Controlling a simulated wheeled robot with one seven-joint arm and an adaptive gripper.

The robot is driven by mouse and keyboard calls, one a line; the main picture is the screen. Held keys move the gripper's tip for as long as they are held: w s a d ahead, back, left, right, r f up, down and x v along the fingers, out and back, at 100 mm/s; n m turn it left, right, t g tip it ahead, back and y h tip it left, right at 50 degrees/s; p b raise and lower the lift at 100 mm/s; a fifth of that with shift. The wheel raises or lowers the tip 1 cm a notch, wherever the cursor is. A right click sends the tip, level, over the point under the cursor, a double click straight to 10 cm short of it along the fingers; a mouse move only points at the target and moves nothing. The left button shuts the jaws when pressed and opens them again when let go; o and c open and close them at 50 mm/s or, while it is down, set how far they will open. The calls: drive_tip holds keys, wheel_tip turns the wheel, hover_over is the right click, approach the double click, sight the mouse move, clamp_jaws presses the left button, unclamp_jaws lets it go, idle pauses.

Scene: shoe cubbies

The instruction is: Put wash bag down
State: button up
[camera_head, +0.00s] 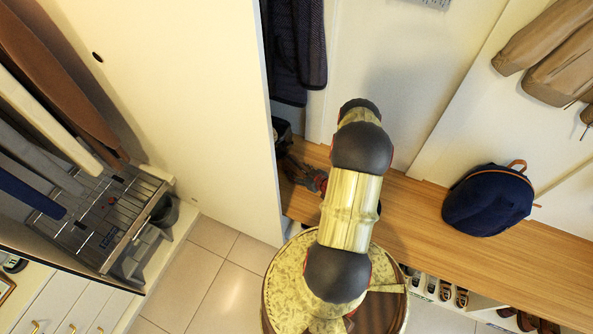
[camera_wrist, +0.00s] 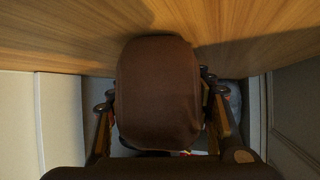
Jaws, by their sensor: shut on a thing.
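A dark brown rounded bag, which I take to be the wash bag (camera_wrist: 158,90), fills the middle of the wrist view. My gripper (camera_wrist: 158,98) is shut on it, with one finger at each side. The wooden bench (camera_wrist: 60,30) lies beyond the bag in the wrist view, and the bag's top overlaps it. I cannot tell whether the bag touches the bench. In the head view the wooden bench (camera_head: 415,208) runs along the wall. My arm hides the gripper and most or all of the bag there.
A navy backpack (camera_head: 490,200) stands on the bench to the right. Several shoes (camera_head: 445,292) sit in cubbies below. Dark coats (camera_head: 297,45) hang behind a white panel (camera_head: 190,90). Small dark reddish items (camera_head: 303,174) lie left of my arm. Bare bench shows between arm and backpack.

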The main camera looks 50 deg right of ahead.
drive_tip(key=shift+s+a+r+p, duration=0.25)
drive_tip(key=shift+r+p, duration=0.05)
drive_tip(key=shift+r, duration=0.2)
drive_tip(key=s+a+r+p, duration=0.4)
drive_tip(key=s+a+r, duration=0.3)
drive_tip(key=a, duration=0.3)
drive_tip(key=shift+s+a, duration=0.2)
drive_tip(key=shift+s, duration=0.4)
